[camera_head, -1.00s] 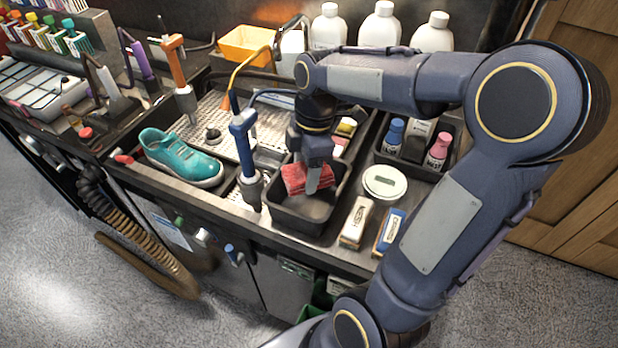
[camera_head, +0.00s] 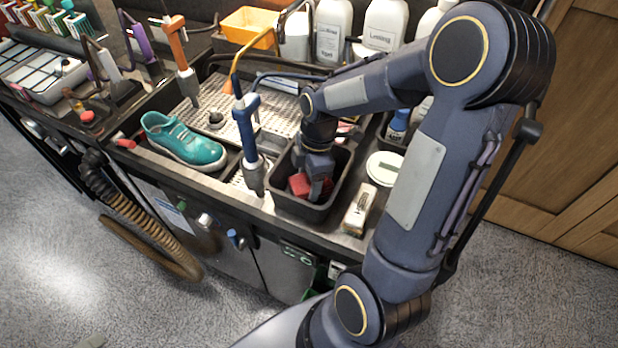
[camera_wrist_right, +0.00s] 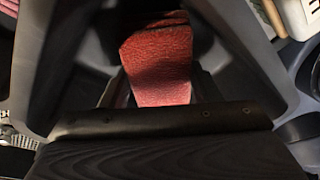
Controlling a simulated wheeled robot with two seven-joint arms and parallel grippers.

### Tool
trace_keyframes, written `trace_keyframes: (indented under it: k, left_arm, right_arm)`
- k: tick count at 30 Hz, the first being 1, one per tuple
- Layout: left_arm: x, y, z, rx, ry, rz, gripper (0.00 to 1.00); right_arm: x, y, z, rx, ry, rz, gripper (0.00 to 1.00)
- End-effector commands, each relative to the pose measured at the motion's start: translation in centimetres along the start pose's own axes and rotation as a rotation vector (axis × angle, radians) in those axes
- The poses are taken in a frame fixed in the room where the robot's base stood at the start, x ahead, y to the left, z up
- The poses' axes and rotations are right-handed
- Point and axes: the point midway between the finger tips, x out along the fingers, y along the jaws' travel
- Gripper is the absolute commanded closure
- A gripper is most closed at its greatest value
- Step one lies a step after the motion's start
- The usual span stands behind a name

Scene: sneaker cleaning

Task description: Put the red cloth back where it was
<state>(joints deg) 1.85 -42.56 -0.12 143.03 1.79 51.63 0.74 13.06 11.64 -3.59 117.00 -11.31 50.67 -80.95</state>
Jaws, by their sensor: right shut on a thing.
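The red cloth (camera_head: 299,184) is down inside a black bin (camera_head: 300,209) at the front of the counter. My right gripper (camera_head: 318,187) reaches down into this bin and is shut on the cloth. In the right wrist view the folded red cloth (camera_wrist_right: 158,62) fills the middle, between the dark sides of my gripper. Part of the cloth is hidden behind the gripper in the head view. Whether the cloth touches the bin floor I cannot tell. My left gripper is not in view.
A teal sneaker (camera_head: 184,142) lies in the tray left of the bin. A blue-handled tool (camera_head: 247,130) stands close to the bin's left side. White bottles (camera_head: 330,30) stand behind.

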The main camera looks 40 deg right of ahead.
Motion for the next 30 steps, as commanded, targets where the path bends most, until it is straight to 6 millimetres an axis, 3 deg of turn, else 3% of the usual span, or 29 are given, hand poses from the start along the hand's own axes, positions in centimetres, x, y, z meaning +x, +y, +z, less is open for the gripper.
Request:
trace_keyframes:
  k: [5, 6, 11, 22, 30]
  left_arm:
    - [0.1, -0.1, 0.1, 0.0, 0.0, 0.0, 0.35]
    - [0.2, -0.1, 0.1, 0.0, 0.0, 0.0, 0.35]
    - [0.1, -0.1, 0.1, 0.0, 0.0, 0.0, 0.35]
    - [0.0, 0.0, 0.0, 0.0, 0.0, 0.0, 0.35]
    - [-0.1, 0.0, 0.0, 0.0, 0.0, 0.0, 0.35]
  right_arm:
    - [0.1, 0.0, 0.0, 0.0, 0.0, 0.0, 0.8]
    - [0.2, 0.0, 0.0, 0.0, 0.0, 0.0, 0.42]
    - [0.1, 0.0, 0.0, 0.0, 0.0, 0.0, 0.21]
    - [-0.5, 0.1, 0.0, 0.0, 0.0, 0.002, 0.21]
    - [-5.6, 0.1, 0.0, -0.001, 0.0, 0.007, 0.21]
